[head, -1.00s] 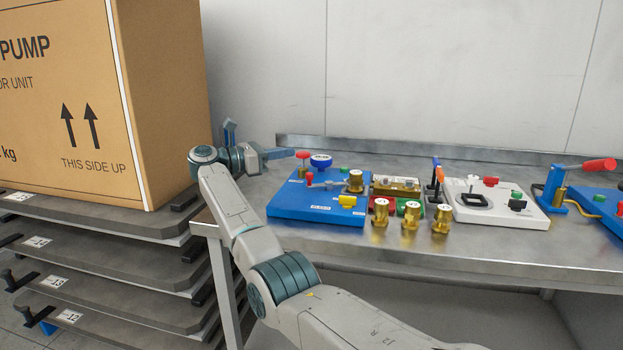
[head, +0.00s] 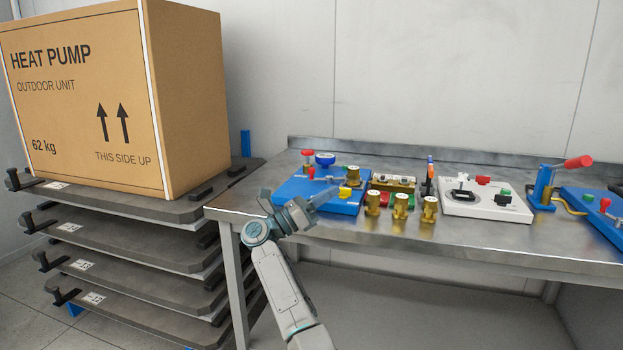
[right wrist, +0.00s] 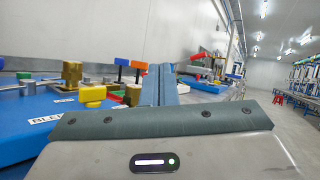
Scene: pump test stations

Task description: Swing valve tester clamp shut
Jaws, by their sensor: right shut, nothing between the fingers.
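A blue tester plate (head: 330,205) lies at the left of the steel bench, with a dark blue round knob (head: 325,158), red knobs, a yellow knob (head: 345,192) and a brass valve (head: 352,173) on it. My right gripper (head: 322,196) is shut and empty, at the plate's front left corner. Whether it touches the plate, I cannot tell. In the right wrist view the closed fingers (right wrist: 159,86) point past the yellow knob (right wrist: 92,95) and brass valve (right wrist: 72,73). The clamp's position is too small to make out. My left gripper is out of view.
Several brass valves (head: 400,205) stand along the bench front. A white plate (head: 486,207) with a black frame is right of them. Farther right is a blue lever press with a red handle (head: 578,162). A heat pump carton (head: 190,100) sits on stacked grey shelves at left.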

